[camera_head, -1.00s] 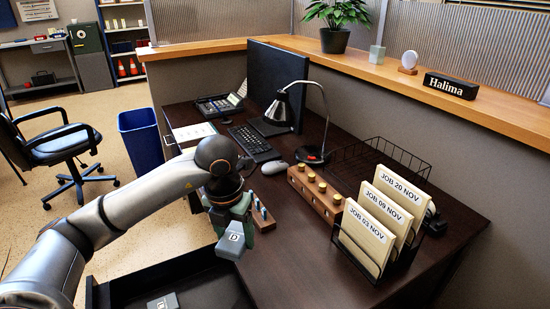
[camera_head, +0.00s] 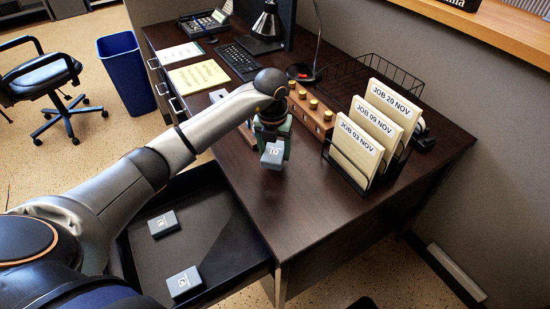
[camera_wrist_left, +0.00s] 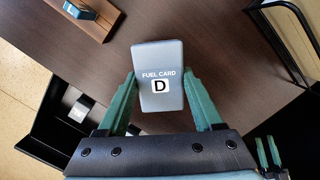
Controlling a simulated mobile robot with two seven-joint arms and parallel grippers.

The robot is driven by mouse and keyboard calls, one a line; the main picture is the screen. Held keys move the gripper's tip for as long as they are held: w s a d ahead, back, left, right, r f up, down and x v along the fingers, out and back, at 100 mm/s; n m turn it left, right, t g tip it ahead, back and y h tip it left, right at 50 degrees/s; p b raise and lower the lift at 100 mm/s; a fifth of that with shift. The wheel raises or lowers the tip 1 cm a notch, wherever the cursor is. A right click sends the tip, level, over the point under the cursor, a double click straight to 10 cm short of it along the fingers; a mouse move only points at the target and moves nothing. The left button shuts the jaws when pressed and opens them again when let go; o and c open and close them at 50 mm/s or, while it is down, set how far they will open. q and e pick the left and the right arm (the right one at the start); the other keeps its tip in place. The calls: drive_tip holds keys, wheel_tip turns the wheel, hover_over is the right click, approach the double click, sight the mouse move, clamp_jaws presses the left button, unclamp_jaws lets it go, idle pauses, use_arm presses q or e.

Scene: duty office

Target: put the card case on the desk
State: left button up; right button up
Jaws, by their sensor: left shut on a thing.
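The card case (camera_head: 272,155) is a small grey box. In the left wrist view the card case (camera_wrist_left: 160,78) reads "FUEL CARD D". My left gripper (camera_head: 274,141) is shut on it, with green fingers on its two sides; the same gripper also shows in the left wrist view (camera_wrist_left: 163,100). It holds the case over the dark brown desk (camera_head: 298,205), near the front edge. I cannot tell whether the case touches the desktop.
An open drawer (camera_head: 217,262) below the desk holds two more grey cases, one (camera_head: 163,224) farther back and one (camera_head: 184,283) nearer. A wooden block with brass knobs (camera_head: 311,113) and a wire rack of job folders (camera_head: 366,145) stand right. Front desktop is clear.

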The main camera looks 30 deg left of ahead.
sight(275, 152)
use_arm(q)
drive_tip(key=shift+w+f, duration=0.1)
drive_tip(key=shift+f, duration=1.55)
drive_tip(key=shift+f, duration=0.2)
drive_tip(key=o, duration=1.4)
drive_tip(key=shift+c, duration=0.2)
drive_tip(key=r, duration=0.4)
drive_tip(key=s+r, duration=0.1)
drive_tip(key=r, duration=0.7)
drive_tip(key=shift+s+d+r+p, duration=0.15)
drive_tip(key=shift+s+d+p, duration=0.1)
drive_tip(key=shift+p, duration=0.15)
